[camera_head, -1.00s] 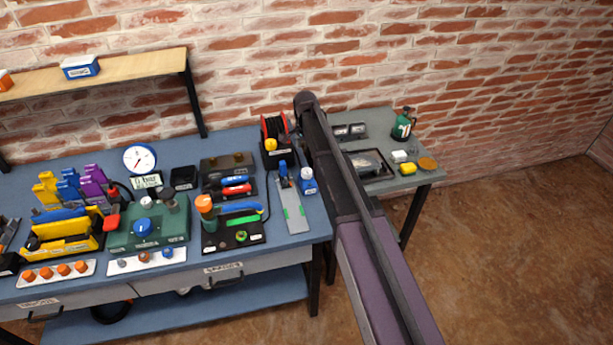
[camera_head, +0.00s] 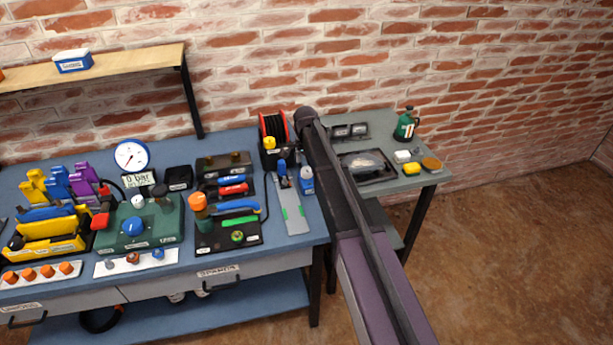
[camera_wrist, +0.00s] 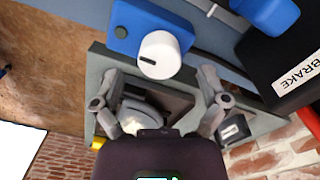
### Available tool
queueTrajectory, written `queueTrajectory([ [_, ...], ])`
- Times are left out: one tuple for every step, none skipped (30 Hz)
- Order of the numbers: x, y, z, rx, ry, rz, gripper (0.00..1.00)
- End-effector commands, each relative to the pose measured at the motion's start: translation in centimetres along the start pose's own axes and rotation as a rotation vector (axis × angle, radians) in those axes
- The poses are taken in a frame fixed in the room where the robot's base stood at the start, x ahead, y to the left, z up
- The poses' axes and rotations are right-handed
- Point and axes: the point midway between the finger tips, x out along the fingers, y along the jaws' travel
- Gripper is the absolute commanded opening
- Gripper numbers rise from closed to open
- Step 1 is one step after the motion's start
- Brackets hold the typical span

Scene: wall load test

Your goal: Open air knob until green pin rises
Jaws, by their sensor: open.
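The air knob appears to be the white round knob (camera_wrist: 160,55) with a dark mark, on a blue block (camera_wrist: 138,20) in the wrist view. A small dark green round spot (camera_wrist: 121,32) shows on the block beside the knob, perhaps the pin; I cannot tell its height. In the head view the small blue block (camera_head: 307,184) with a white top stands at the bench's right end. My gripper (camera_wrist: 160,76) is open, its two fingers apart on either side of the view below the knob, with nothing between them. The head view does not show my gripper, only my arm.
A black unit labelled BRAKE (camera_wrist: 290,75) is close to the right of the knob. The reel (camera_head: 273,130) stands behind the block. A grey side table (camera_head: 425,178) with a tray and a green bottle (camera_head: 406,123) is at right. A gauge (camera_head: 131,155) stands at left.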

Motion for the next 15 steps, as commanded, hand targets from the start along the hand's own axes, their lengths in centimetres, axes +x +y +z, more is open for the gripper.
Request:
queueTrajectory([
  [0.8,0.0,0.0,0.000,0.000,0.000,0.93],
  [1.0,0.0,0.0,0.000,0.000,0.000,0.93],
  [1.3,0.0,0.0,0.000,0.000,0.000,0.93],
  [1.5,0.0,0.0,0.000,0.000,0.000,0.93],
  [1.7,0.0,0.0,0.000,0.000,0.000,0.93],
  [1.9,0.0,0.0,0.000,0.000,0.000,0.93],
  [2.1,0.0,0.0,0.000,0.000,0.000,0.93],
  [2.2,0.0,0.0,0.000,0.000,0.000,0.93],
  [2.4,0.0,0.0,0.000,0.000,0.000,0.93],
  [2.5,0.0,0.0,0.000,0.000,0.000,0.93],
  [2.6,0.0,0.0,0.000,0.000,0.000,0.93],
  [2.7,0.0,0.0,0.000,0.000,0.000,0.93],
  [2.8,0.0,0.0,0.000,0.000,0.000,0.93],
  [2.8,0.0,0.0,0.000,0.000,0.000,0.93],
  [2.9,0.0,0.0,0.000,0.000,0.000,0.93],
])
